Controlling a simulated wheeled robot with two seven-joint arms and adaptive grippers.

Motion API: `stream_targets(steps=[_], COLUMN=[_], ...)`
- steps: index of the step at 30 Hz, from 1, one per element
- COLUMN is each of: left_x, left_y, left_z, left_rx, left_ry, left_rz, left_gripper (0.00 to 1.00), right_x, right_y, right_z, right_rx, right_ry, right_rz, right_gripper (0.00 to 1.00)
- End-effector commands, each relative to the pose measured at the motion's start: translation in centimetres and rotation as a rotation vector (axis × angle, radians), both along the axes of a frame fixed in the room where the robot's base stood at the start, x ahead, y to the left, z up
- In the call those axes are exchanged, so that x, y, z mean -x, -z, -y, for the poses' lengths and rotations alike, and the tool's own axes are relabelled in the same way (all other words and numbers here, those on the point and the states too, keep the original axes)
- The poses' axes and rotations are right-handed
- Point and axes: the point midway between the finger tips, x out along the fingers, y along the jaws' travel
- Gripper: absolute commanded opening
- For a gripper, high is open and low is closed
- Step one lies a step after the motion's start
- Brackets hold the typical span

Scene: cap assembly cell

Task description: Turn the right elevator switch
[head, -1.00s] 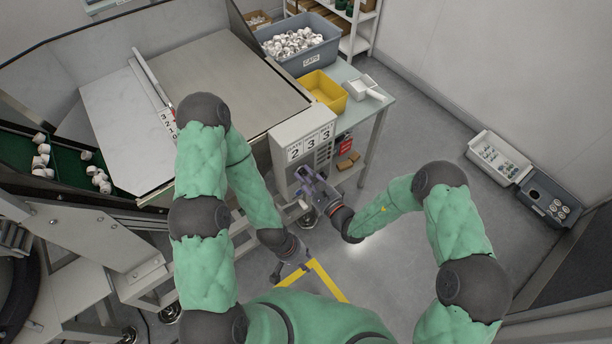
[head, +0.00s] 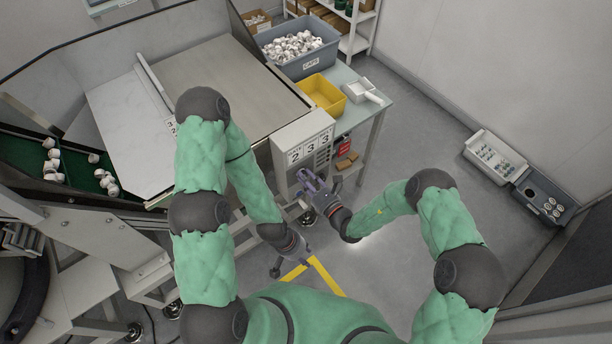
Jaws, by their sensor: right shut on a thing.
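The grey control box (head: 290,176) stands at the front right corner of the big metal table and carries number cards reading 2, 3, 3 (head: 309,149). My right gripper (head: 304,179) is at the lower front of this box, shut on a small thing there. That thing looks to be the right elevator switch, but the fingers hide it, so I cannot see which way it is turned. My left gripper (head: 283,264) hangs low over the floor, away from the box. Its fingers are too small and dark to tell open from shut.
A grey bin of white caps (head: 303,65), a yellow bin (head: 322,92) and a white scoop (head: 362,91) are on the side table. White caps lie on the green belt (head: 75,170) at left. Trays (head: 495,156) stand by the right wall.

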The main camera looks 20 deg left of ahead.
Motion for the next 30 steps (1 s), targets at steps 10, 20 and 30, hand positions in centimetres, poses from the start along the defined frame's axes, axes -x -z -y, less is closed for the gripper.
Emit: stream_targets(steps=[10,20,30], left_x=[0.0,0.0,0.0], left_y=[-1.7,-2.6,-3.0], left_z=[0.0,0.0,0.0], left_rx=[0.0,0.0,0.0], left_ry=[0.0,0.0,0.0], left_rz=[0.0,0.0,0.0], left_gripper=[0.4,0.4,0.4], right_x=[-0.4,-0.5,-0.7], right_y=[-0.5,-0.4,-0.4], right_z=[0.1,0.2,0.3], right_rx=[-0.205,-0.376,-0.48], right_ry=[0.003,0.004,0.004], right_rz=[-0.249,-0.467,-0.597], right_gripper=[0.0,0.0,0.0])
